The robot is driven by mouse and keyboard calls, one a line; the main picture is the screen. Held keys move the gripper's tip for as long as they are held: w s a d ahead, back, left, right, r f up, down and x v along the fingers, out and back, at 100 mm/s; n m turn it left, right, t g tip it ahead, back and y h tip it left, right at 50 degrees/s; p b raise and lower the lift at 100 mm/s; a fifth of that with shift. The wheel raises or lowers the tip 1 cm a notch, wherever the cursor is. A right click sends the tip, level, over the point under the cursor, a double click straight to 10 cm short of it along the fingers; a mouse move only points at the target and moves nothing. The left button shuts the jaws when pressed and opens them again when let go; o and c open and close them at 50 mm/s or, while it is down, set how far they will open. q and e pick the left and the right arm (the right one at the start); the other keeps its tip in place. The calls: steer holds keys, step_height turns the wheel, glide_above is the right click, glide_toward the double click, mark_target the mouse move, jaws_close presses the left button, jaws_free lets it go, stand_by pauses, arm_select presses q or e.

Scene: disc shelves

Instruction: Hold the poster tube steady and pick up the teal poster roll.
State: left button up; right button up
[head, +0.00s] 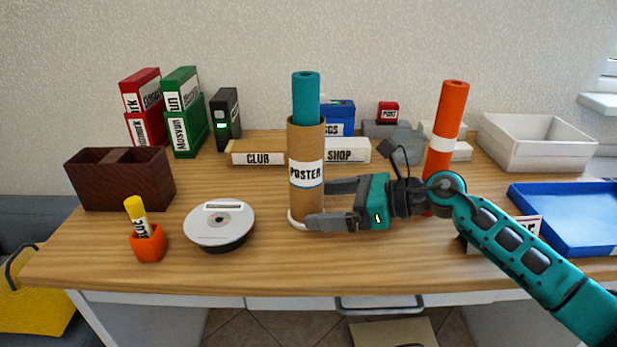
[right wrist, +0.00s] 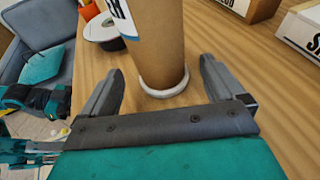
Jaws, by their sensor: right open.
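The brown cardboard poster tube (head: 306,149) stands upright in the middle of the desk, with a white label and a pale ring at its foot. The teal poster roll (head: 306,97) stands in the tube and sticks out of its top. My right gripper (head: 315,204) is open low at the tube's right side, its fingers reaching toward the tube. In the right wrist view the lower part of the tube (right wrist: 158,45) and its ring (right wrist: 165,84) lie just beyond the open fingertips (right wrist: 162,72). My left gripper is not in view in the head view.
A disc stack (head: 219,224) and a glue stick in an orange holder (head: 148,245) are left of the tube. An orange roll (head: 446,125) stands to the right, behind my right arm. A blue tray (head: 570,215) and a white bin (head: 540,145) are at the right.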

steer(key=shift+b+x, duration=0.4)
steer(key=shift+x, duration=1.25)
steer(key=c, duration=0.9)
